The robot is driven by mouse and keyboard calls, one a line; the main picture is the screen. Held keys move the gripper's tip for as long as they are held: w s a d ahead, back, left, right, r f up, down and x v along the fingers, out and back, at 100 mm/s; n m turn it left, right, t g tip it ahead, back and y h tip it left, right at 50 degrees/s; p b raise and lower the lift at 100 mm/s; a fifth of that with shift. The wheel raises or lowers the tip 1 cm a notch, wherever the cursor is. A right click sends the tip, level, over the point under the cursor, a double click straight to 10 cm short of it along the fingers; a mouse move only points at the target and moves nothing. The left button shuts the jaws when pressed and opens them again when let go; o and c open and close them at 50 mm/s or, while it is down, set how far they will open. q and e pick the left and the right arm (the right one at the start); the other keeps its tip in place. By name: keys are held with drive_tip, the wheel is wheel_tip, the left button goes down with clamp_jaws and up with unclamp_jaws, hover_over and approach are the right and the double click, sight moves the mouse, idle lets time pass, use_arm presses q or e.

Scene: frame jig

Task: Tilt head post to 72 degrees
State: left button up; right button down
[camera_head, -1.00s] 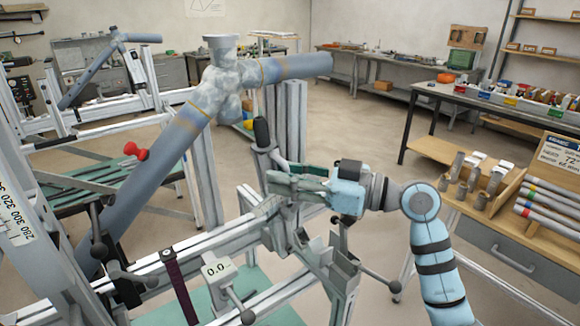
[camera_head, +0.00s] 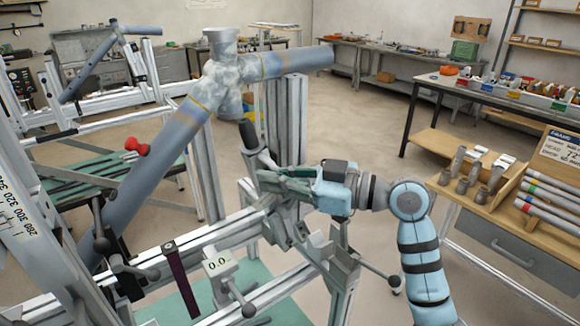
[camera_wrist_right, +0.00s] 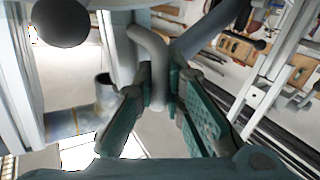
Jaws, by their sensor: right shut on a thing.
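My right gripper (camera_head: 272,180) is shut on a grey bent lever with a black grip (camera_head: 249,134). In the right wrist view, the teal fingers (camera_wrist_right: 160,100) close around the grey lever (camera_wrist_right: 158,65). The lever rises from a silver bracket (camera_head: 283,222) on the jig's rail. I cannot tell which metal part is the head post; upright silver posts (camera_head: 291,115) stand behind the gripper. A blue-grey tube frame (camera_head: 150,165) slants across the jig. My left gripper is not in view.
A black-knobbed handle (camera_head: 393,281) sticks out below my right arm. Open floor lies behind.

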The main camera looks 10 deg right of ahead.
drive_tip(key=shift+s+a+f+n, duration=0.15)
drive_tip(key=shift+a, duration=0.25)
drive_tip(key=shift+s+a+f+n, duration=0.1)
drive_tip(key=shift+s+a+n, duration=0.05)
drive_tip(key=shift+a, duration=0.2)
drive_tip(key=c, duration=1.7)
unclamp_jaws()
drive_tip(key=shift+o, duration=0.2)
drive_tip(key=shift+d, duration=0.1)
drive_tip(key=v, duration=1.1)
drive_tip(key=shift+s+d+r, duration=0.2)
drive_tip(key=shift+d+r, duration=0.1)
drive_tip(key=shift+d, duration=0.1)
